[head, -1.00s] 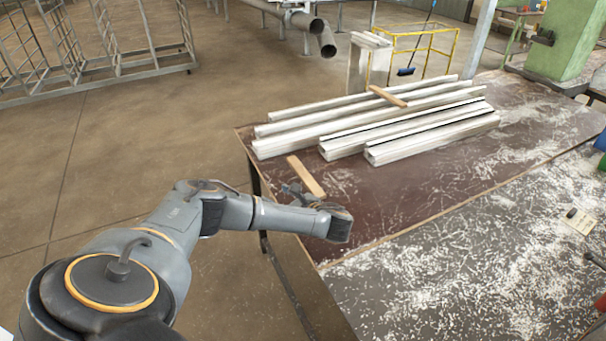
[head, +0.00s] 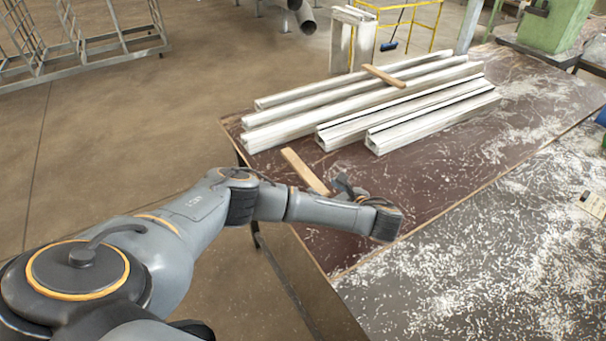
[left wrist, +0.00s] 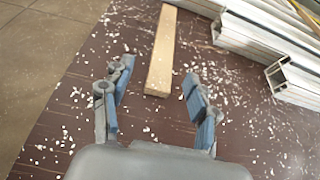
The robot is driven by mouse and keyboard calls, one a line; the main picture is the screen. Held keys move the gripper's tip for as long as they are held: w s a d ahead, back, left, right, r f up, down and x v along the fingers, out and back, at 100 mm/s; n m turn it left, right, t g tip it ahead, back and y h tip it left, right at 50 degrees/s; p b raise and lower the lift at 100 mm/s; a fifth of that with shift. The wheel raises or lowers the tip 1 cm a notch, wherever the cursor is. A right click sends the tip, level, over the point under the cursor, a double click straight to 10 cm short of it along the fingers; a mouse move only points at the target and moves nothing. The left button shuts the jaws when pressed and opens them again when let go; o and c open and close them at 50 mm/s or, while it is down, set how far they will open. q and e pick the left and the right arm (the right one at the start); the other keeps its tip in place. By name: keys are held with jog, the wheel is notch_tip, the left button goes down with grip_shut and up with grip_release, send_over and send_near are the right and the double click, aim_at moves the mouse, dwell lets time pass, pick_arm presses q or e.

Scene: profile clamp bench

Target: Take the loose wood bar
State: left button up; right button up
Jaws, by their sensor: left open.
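The loose wood bar (head: 303,169) lies on the brown table top, near its left edge and in front of the white profiles. Its near end is close to my left arm in the head view. My left gripper (head: 345,186) is just right of that near end in the head view. In the left wrist view the bar (left wrist: 162,48) lies ahead, its near end between the lines of the two fingers. My left gripper (left wrist: 158,72) is open there, with nothing between its fingers. My right gripper is out of view.
Several white profiles (head: 350,105) lie behind the bar. A second wood strip (head: 384,76) lies across them. Pale shavings cover the grey surface (head: 460,270) at the right. A green machine (head: 550,28) stands at the back right. The brown table (head: 440,185) has free room right of the bar.

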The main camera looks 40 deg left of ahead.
aim_at(309, 176)
pick_arm(q)
jog(key=x, duration=0.2)
jog(key=shift+w+a+f, duration=0.1)
jog(key=shift+w+a, duration=0.05)
jog(key=shift+a, duration=0.2)
jog(key=shift+w+a+f, duration=0.15)
jog(key=shift+w+a, duration=0.1)
jog(key=shift+a, duration=0.25)
jog(key=x, duration=0.4)
jog(key=shift+w+a+p, duration=0.3)
jog(key=shift+w+p, duration=0.05)
jog(key=shift+d, duration=0.1)
jog(key=shift+c, duration=1.1)
grip_shut()
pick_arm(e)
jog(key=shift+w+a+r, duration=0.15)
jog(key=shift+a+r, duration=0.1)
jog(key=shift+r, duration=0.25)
